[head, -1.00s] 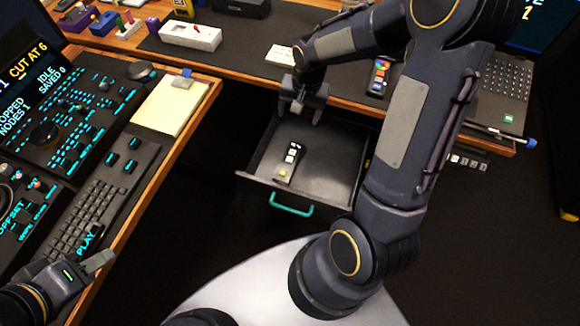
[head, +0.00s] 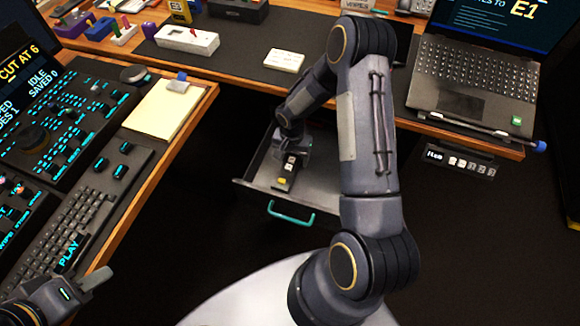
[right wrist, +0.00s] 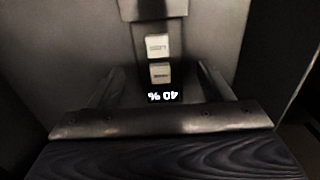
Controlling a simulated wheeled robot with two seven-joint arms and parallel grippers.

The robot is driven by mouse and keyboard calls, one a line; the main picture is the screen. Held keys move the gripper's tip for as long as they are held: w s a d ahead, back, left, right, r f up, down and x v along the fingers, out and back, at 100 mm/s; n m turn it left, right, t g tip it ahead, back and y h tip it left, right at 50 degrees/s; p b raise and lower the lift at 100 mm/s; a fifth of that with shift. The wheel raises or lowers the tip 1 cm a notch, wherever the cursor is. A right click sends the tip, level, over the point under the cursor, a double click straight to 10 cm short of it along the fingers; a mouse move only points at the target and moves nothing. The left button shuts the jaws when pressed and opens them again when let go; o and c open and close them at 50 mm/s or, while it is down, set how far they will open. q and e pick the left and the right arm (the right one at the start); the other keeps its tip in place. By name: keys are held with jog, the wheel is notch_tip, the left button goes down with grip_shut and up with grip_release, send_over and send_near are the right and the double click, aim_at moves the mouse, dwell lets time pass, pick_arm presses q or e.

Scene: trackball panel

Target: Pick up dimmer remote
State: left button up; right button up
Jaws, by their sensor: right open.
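The dimmer remote (head: 284,176) is a slim black bar with pale buttons and a yellow one at its near end. It lies in the open drawer. In the right wrist view the right gripper (right wrist: 160,88) is open, one finger on each side of the remote, with gaps. My left gripper (head: 92,282) hangs beside the keyboard at lower left; its jaw gap is unclear.
The open drawer (head: 324,203) has a teal handle (head: 290,214) and low walls close around my right gripper. A laptop (head: 478,80) stands on the desk at right. A notepad (head: 168,110) and keyboard (head: 85,205) lie at left. Dark floor is free around the drawer.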

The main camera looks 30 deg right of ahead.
jog(key=shift+f, duration=0.1)
jog(key=shift+c, duration=0.2)
jog(key=c, duration=1.1)
